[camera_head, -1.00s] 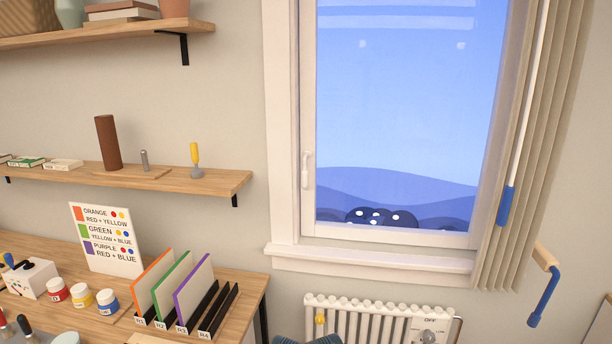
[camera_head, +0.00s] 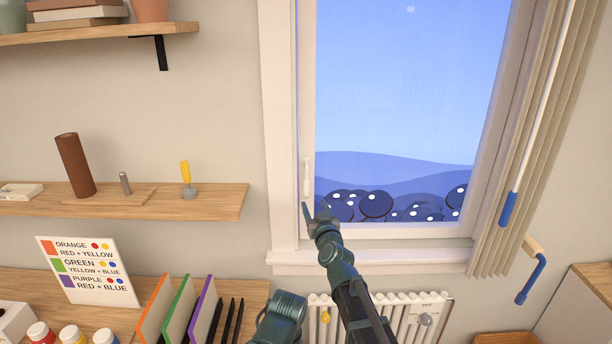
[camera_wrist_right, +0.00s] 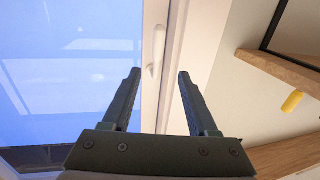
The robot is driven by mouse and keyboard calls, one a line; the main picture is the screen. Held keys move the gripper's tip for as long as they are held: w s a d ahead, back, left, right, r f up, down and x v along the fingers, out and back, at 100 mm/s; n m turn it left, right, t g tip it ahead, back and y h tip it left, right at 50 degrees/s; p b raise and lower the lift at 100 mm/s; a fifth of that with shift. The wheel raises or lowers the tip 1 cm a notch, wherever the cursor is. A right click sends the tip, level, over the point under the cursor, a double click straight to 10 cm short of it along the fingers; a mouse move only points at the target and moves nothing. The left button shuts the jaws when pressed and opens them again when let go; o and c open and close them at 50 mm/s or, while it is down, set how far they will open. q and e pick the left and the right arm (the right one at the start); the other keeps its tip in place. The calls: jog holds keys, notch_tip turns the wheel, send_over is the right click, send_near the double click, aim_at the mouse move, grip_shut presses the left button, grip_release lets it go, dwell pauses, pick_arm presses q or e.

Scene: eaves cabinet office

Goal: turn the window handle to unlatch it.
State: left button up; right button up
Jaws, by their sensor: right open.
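The white window handle (camera_head: 307,175) sits on the left side of the window frame (camera_head: 305,90), hanging upright. In the right wrist view the handle (camera_wrist_right: 157,48) shows beyond and between the fingertips. My right gripper (camera_head: 313,209) is just below the handle in the head view. In the wrist view it (camera_wrist_right: 160,76) is open, with nothing between its fingers, and looks apart from the handle. A dark arm link of mine shows at the bottom centre of the head view. My left gripper is not seen.
A radiator (camera_head: 400,309) stands under the sill (camera_head: 410,258). A wooden shelf (camera_head: 120,200) and a desk with upright coloured panels (camera_head: 178,312) lie to the left. The wall around the handle is clear.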

aim_at(307, 186)
jog(key=shift+w+d+r, duration=0.2)
jog(key=w+a, duration=0.1)
jog(key=w, duration=0.3)
jog(key=w+a, duration=0.1)
jog(key=w, duration=0.8)
jog(key=shift+w+a, duration=0.1)
jog(key=shift+a, duration=0.3)
grip_shut()
dwell(1.0)
